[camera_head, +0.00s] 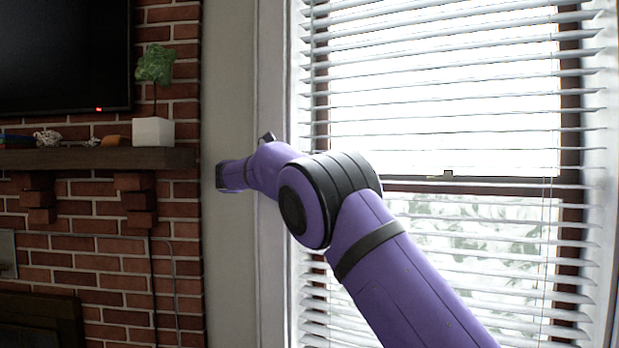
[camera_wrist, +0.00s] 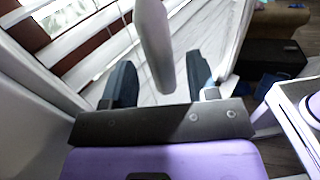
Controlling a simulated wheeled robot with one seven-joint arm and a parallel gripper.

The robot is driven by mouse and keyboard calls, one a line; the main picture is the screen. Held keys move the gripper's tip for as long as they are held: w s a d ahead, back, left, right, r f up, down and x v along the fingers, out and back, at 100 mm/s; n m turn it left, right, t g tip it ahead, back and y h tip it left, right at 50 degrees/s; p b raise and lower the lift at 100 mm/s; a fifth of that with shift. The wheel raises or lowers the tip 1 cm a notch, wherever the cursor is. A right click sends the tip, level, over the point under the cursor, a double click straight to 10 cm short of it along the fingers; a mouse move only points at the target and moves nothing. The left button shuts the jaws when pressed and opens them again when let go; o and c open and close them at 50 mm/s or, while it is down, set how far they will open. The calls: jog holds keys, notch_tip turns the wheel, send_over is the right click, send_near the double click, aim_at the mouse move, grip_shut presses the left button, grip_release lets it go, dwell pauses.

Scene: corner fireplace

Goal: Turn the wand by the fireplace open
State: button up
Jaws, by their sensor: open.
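The wand (camera_wrist: 155,45) is a pale, smooth rod in the wrist view. It comes down from the top edge and its rounded lower end lies between the two dark fingers of my gripper (camera_wrist: 160,80). The fingers are open, one on each side of the wand, with a visible gap to each. In the head view my purple arm reaches up and left across the window's left side. The fingers cannot be made out there, and I cannot pick out the wand by the fireplace.
White slatted blinds (camera_head: 445,120) cover the window. A brick wall with a dark wooden mantel (camera_head: 90,159) stands at left, holding a plant in a white pot (camera_head: 153,131). The wrist view shows slats (camera_wrist: 75,45) at upper left and dark furniture (camera_wrist: 270,58) at right.

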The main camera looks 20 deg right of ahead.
jog(key=a, duration=0.8)
jog(key=shift+w, duration=0.25)
